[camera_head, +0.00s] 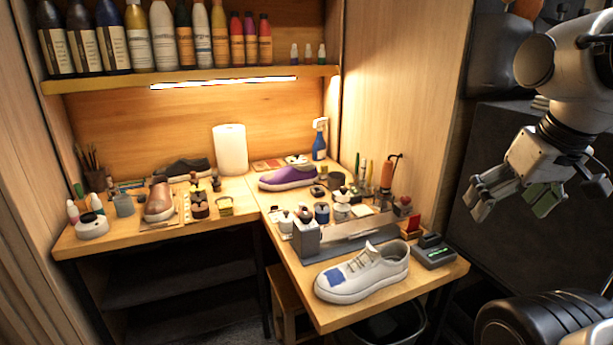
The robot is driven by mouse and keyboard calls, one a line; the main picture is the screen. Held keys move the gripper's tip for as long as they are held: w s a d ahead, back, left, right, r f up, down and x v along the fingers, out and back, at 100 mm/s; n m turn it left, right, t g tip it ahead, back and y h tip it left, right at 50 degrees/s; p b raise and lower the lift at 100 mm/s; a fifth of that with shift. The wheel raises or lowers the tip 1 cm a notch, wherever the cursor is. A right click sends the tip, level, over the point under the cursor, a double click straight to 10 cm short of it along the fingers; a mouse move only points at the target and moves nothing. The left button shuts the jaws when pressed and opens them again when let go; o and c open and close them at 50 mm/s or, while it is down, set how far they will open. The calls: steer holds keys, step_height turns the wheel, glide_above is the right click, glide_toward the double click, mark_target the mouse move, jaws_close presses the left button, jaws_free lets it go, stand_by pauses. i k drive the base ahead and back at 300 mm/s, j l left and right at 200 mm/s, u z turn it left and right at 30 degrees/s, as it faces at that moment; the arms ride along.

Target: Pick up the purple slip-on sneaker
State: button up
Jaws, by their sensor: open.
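The purple slip-on sneaker (288,178) with a white sole stands upright in the corner area of the L-shaped wooden workbench (247,193). It lies in front of the back wall, to the right of the paper towel roll. My gripper (510,211) is at the right side, open and empty, with its fingers pointing down. It is well apart from the purple sneaker and to the right of the bench.
A white sneaker with a blue patch (347,283) stands at the bench's front end. Small jars, brushes and a grey stand (306,240) crowd the right wing. A spray bottle (319,142) and paper towel roll (230,150) stand behind. Bottles line the shelf (120,80) above.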

mark_target(290, 176)
steer(key=j+u, duration=0.15)
steer(key=u, duration=0.3)
steer(key=i+j+u, duration=0.1)
steer(key=u, duration=0.8)
steer(key=i+j+u, duration=0.15)
steer(key=u, duration=0.15)
steer(key=i+u, duration=0.35)
steer(key=i+z, duration=0.3)
steer(key=i, duration=0.25)
steer(key=i+j+z, duration=0.3)
steer(key=i, duration=0.2)
steer(key=i+z, duration=0.2)
steer(key=z, duration=0.2)
steer(key=i+z, duration=0.2)
steer(key=z, duration=0.15)
steer(key=i+j+z, duration=0.1)
steer(key=z, duration=0.3)
steer(key=i+z, duration=0.1)
steer(key=z, duration=0.3)
steer(key=i+j+z, duration=0.1)
steer(key=z, duration=0.25)
steer(key=j, duration=0.1)
